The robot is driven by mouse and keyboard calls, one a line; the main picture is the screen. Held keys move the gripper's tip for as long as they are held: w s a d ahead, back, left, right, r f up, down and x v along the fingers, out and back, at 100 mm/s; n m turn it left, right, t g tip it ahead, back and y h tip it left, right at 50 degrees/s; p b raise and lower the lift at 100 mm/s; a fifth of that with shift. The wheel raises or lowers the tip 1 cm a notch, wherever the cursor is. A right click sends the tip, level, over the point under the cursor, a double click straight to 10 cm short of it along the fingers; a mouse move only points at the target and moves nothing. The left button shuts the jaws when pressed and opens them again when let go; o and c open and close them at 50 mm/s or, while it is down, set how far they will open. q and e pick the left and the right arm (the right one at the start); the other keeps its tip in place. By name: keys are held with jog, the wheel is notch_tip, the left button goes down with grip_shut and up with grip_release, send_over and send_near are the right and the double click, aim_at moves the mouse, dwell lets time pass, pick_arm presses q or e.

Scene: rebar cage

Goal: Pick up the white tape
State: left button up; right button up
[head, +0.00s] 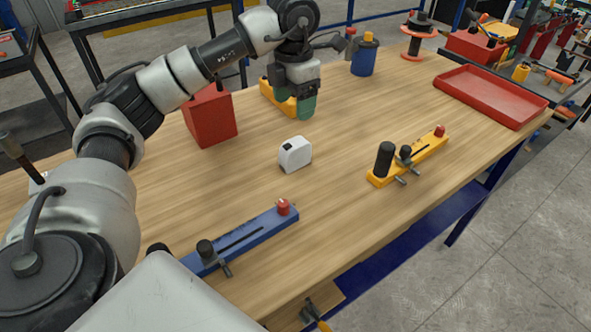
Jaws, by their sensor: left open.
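The white tape (295,154) is a small white block-shaped tape measure standing on the wooden table (345,210), near the middle of the head view. My left gripper (307,112) is beyond the tape, pointing down with greenish fingertips. It is open and apart from the tape, with bare wood between them in the picture. The gap between its fingers is hard to make out from this angle. My right gripper is not in view.
A red box (210,117) stands left of the tape. A yellow item (277,97) sits behind my left gripper. A blue fixture (243,238) lies in front, a yellow fixture (408,160) to the right. A red tray (490,95) and blue canister (363,60) stand farther back.

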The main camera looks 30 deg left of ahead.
aim_at(295, 142)
pick_arm(q)
notch_tip(295, 142, down, 12)
jog(key=shift+w+r+p, duration=0.1)
jog(key=shift+r+p, duration=0.15)
jog(key=shift+p, duration=0.05)
jog(key=c, duration=1.2)
